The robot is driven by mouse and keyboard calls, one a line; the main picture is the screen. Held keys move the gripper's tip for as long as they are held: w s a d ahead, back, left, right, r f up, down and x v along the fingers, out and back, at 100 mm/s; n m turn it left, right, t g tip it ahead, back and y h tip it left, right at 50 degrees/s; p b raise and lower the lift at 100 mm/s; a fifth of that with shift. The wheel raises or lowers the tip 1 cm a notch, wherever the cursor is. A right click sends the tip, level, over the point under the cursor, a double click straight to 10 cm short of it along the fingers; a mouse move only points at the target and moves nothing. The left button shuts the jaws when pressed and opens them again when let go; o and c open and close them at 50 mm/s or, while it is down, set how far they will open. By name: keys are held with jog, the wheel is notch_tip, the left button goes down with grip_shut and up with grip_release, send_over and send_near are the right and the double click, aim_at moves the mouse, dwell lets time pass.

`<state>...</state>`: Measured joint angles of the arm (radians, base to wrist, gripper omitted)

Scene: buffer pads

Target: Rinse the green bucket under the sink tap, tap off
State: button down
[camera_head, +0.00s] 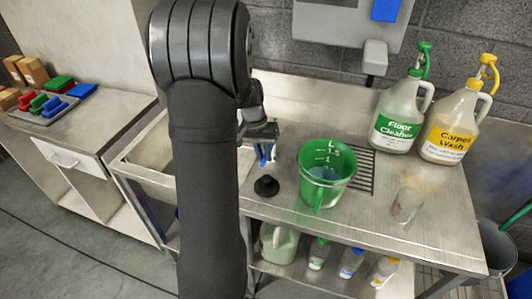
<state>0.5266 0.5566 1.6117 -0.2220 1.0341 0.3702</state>
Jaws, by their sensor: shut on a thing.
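The green bucket (312,180), a jug-like vessel with a litre scale, stands upright on the steel counter beside a drain grate (363,172). Its handle faces the front and it looks to have some bluish liquid inside. My gripper (264,158) is left of the bucket, apart from it, fingers pointing down. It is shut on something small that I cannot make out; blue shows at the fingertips. The sink (150,160) is at left, largely hidden behind my arm. The tap is not visible.
A black plug-like piece (266,187) lies below my gripper. A clear glass (405,206) stands right of the bucket. Floor Cleaner (397,115) and Carpet Wash (452,125) jugs stand behind. Several bottles (318,254) fill the shelf below. Coloured blocks (50,103) lie at far left.

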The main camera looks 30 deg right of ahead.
jog(key=shift+w, duration=0.1)
dwell(0.3)
jog(key=c, duration=1.4)
grip_release()
jog(key=shift+r, duration=0.1)
jog(key=r, duration=0.5)
jog(key=w+a+r, duration=0.1)
jog(key=r, duration=0.5)
jog(key=w+a+r, duration=0.1)
jog(key=r, duration=0.5)
jog(key=shift+w+a, duration=0.15)
jog(key=shift+a, duration=0.1)
jog(key=shift+f, duration=0.1)
jog(key=f, duration=0.5)
jog(key=s+d+f, duration=0.1)
jog(key=f, duration=0.5)
jog(key=s+d+f, duration=0.1)
jog(key=f, duration=0.5)
jog(key=shift+s+d, duration=0.2)
jog(key=shift+d, duration=0.05)
